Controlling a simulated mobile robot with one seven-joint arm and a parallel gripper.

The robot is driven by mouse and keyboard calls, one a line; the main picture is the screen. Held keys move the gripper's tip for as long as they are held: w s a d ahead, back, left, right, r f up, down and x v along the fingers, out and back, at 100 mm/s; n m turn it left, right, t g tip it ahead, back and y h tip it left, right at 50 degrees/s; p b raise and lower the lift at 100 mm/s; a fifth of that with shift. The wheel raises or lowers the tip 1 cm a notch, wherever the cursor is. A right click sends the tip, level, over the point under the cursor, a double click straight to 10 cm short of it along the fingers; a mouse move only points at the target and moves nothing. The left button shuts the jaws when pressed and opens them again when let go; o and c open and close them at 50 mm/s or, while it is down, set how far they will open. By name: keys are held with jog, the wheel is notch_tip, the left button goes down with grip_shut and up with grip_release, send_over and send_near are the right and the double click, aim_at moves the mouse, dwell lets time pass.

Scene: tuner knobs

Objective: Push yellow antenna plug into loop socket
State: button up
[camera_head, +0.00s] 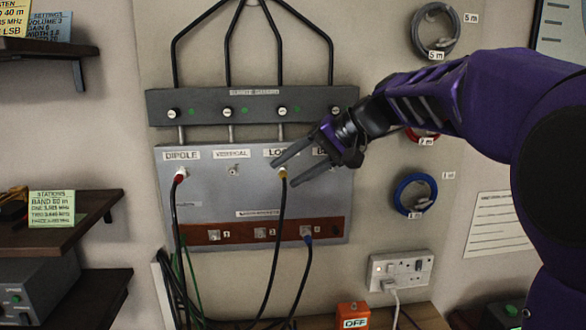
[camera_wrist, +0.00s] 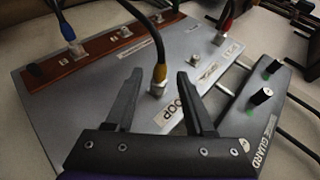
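The yellow antenna plug (camera_head: 282,174) is on a black cable that hangs down from it. It sits at the loop socket under the partly hidden "LOOP" label on the grey panel (camera_head: 225,185). In the wrist view the yellow plug (camera_wrist: 160,72) stands upright on the silver loop socket (camera_wrist: 157,89); I cannot tell how deep it is. My gripper (camera_head: 283,174) is open and empty. In the wrist view my gripper's fingers (camera_wrist: 158,77) stand either side of the plug, with visible gaps.
A red plug (camera_head: 180,175) is in the dipole socket. A blue plug (camera_head: 307,236) is at the brown strip (camera_head: 268,224) below. The vertical socket (camera_head: 233,169) is bare. The surge guard bar (camera_head: 255,107) with knobs lies above. Black cables hang below the panel.

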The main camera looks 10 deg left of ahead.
jog(key=p+v, duration=0.1)
jog(key=v, duration=1.6)
jog(key=shift+d+p, duration=0.25)
jog(key=shift+p, duration=0.1)
